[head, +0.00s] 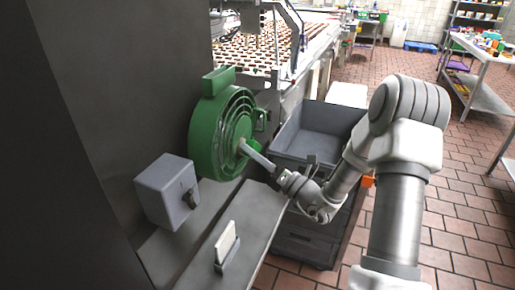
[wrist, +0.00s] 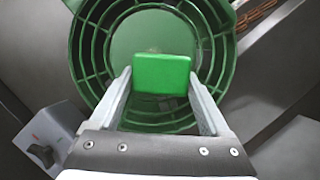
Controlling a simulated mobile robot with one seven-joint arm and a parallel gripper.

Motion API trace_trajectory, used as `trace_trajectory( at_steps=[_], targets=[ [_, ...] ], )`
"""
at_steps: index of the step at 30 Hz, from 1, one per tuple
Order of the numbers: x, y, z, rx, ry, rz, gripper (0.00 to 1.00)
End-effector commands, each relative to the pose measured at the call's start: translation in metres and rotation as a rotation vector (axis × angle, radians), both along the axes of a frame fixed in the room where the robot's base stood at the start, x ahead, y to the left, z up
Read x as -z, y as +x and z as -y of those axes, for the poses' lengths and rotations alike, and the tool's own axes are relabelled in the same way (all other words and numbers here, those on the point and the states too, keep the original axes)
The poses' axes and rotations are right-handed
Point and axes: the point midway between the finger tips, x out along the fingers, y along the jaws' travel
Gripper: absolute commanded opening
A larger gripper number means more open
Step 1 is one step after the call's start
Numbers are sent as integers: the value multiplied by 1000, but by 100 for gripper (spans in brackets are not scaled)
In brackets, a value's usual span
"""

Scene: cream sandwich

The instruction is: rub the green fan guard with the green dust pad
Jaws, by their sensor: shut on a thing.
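The green fan guard (head: 208,142) is a round slatted cage fixed beside the dark wall panel in the head view. It fills the upper middle of the wrist view (wrist: 88,45), with its ring and ribs facing my gripper. The green dust pad (wrist: 162,74) is a small rounded block between the fingertips in the wrist view. My gripper (head: 243,150) is shut on the pad, with the fingers on its left and right sides. In the head view the fingertips are at the front of the guard and the pad is not clearly seen. I cannot tell whether the pad touches the guard.
A grey switch box (head: 166,192) with a knob sits left of and below the guard. A grey ledge (head: 248,217) below carries a small white upright piece (head: 226,241) in a holder. Stacked grey crates (head: 318,129) stand behind my arm. A conveyor with chocolate-coloured pieces (head: 255,45) is behind.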

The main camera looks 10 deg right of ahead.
Motion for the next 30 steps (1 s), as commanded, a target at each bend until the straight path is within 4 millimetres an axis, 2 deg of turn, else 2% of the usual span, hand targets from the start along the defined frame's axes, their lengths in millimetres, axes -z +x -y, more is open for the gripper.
trace_trajectory(
  at_steps=[18, 26, 30],
  targets=[
    [-1, -27, -23, -1, 1, 0, 36],
    [0, -28, -24, -3, -1, 1, 36],
    [-1, -32, -17, -1, 0, 0, 36]
  ],
)
